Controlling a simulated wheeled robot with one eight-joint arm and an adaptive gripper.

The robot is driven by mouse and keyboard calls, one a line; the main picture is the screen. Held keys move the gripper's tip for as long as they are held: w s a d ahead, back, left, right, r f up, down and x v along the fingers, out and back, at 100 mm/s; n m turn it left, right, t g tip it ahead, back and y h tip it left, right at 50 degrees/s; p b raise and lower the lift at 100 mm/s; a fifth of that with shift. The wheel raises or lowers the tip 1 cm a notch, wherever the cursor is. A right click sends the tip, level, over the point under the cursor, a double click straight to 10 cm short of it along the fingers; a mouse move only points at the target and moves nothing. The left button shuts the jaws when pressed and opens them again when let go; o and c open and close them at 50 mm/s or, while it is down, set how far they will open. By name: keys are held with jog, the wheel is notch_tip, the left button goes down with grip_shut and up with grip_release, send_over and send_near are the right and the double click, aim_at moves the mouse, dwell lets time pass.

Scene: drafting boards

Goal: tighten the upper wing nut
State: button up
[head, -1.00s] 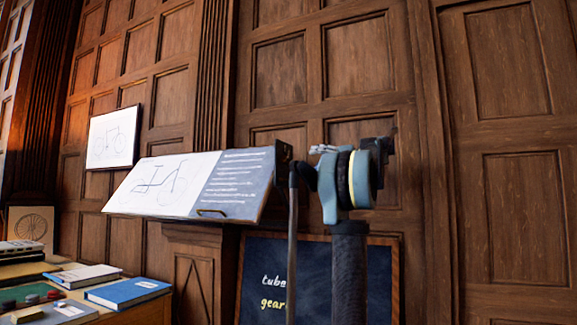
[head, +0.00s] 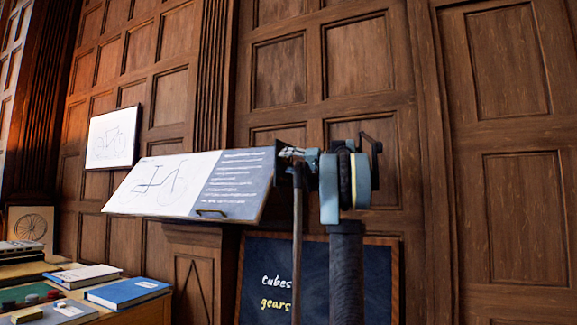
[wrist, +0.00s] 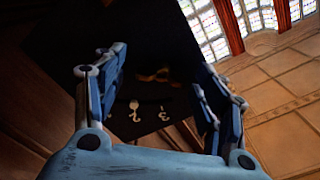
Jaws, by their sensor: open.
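The tilted drafting board (head: 232,185) with a bicycle drawing and lines of writing is in the head view. My gripper (head: 297,155) is beside its right edge there, partly covered by my arm. In the wrist view my gripper (wrist: 160,70) is open, its two blue fingers spread apart with nothing held. A small brass-coloured shape, apparently a wing nut (wrist: 154,76), shows between the fingers against a dark surface. It is dim, and I cannot tell how far it is from the fingertips or how its wings are turned. No wing nut can be made out in the head view.
Pale marks like numerals (wrist: 162,112) lie on the dark surface below the brass shape. A chalkboard (head: 270,265) stands behind my arm. A table at lower left holds a blue book (head: 128,292) and other books. Panelled wall (head: 365,60) closes the back.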

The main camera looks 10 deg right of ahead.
jog(key=shift+c, duration=0.6)
grip_shut()
jog(key=shift+m, duration=0.3)
jog(key=shift+f+m, duration=0.1)
jog(key=shift+m, duration=13.1)
jog(key=shift+s, duration=0.1)
